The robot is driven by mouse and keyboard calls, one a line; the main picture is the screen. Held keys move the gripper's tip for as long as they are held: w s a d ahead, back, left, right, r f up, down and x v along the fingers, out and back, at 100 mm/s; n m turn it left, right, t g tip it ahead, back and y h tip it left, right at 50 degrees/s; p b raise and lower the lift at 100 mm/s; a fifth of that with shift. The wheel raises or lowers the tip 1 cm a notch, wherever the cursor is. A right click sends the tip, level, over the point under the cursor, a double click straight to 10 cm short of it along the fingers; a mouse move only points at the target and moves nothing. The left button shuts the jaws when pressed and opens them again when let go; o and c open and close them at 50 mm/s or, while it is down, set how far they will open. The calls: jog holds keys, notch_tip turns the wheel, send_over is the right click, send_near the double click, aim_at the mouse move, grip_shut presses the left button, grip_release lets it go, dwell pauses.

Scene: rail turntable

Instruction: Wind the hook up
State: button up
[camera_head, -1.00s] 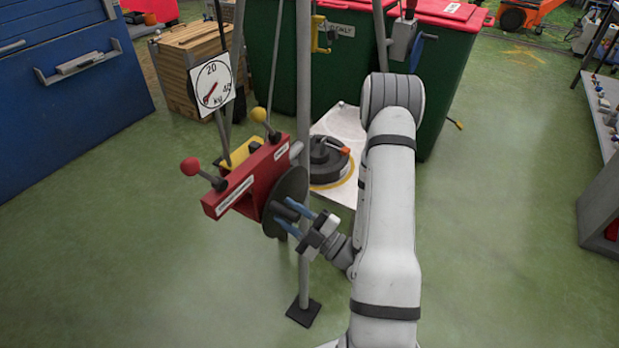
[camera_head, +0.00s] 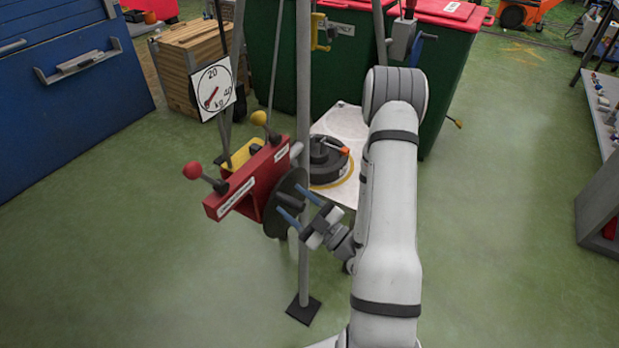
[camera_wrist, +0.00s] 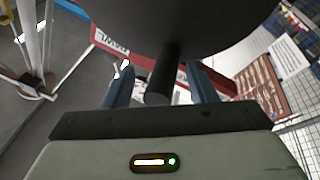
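The red winch (camera_head: 240,190) is on a grey frame and has a red-knobbed lever (camera_head: 193,170) and a yellow-knobbed lever (camera_head: 259,118). Its dark round crank disc (camera_head: 270,215) faces my arm; a dark peg handle (camera_head: 289,200) sticks out from it. The peg (camera_wrist: 158,88) also shows in the wrist view. My gripper (camera_head: 292,199) has two blue fingers, one on each side of the peg. In the wrist view the fingers stand apart, with a visible gap to the peg on both sides. I cannot pick out the hook with certainty.
A round dial gauge (camera_head: 213,90) hangs on the frame. A dark round weight (camera_head: 325,162) with an orange part rests on a white board (camera_head: 345,120) behind the winch. A grey post (camera_head: 303,255) stands close to my gripper. Green bins (camera_head: 345,70) stand behind. Floor on both sides is clear.

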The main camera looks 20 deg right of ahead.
jog(key=shift+o, duration=0.2)
jog(key=shift+s+d+r+p, duration=0.1)
jog(key=shift+s+d+p, duration=0.6)
jog(key=shift+s+p, duration=0.4)
jog(key=s+d, duration=0.1)
jog(key=s, duration=0.1)
jog(key=s+d+p, duration=0.1)
jog(key=s+d, duration=0.1)
jog(key=shift+s+d+p, duration=0.1)
jog(key=shift+d+p, duration=0.1)
jog(key=shift+p, duration=0.1)
